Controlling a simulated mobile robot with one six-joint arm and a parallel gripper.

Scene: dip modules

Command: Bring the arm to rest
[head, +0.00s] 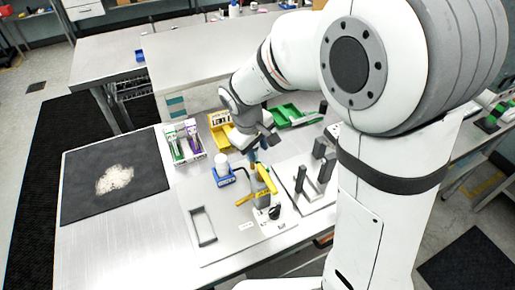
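My white arm reaches in from the right side of the head view and bends down over the workbench (110,235). My gripper (258,152) is at its end, dark and pointing down, above the middle of the bench. It hangs just behind a yellow tool or clamp-like part (264,180) on a grey plate. A small blue and orange piece shows right below the gripper; I cannot tell whether the gripper touches or holds it. The fingers are too small and partly hidden to tell open from shut.
A blue holder with a white-capped bottle (223,170) stands left of the gripper. Further left are a rack of green and purple packs (184,143) and a black mat (85,184) with a pale pile. Yellow (218,133) and green (290,116) bins stand behind. Dark upright posts (325,168) stand right.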

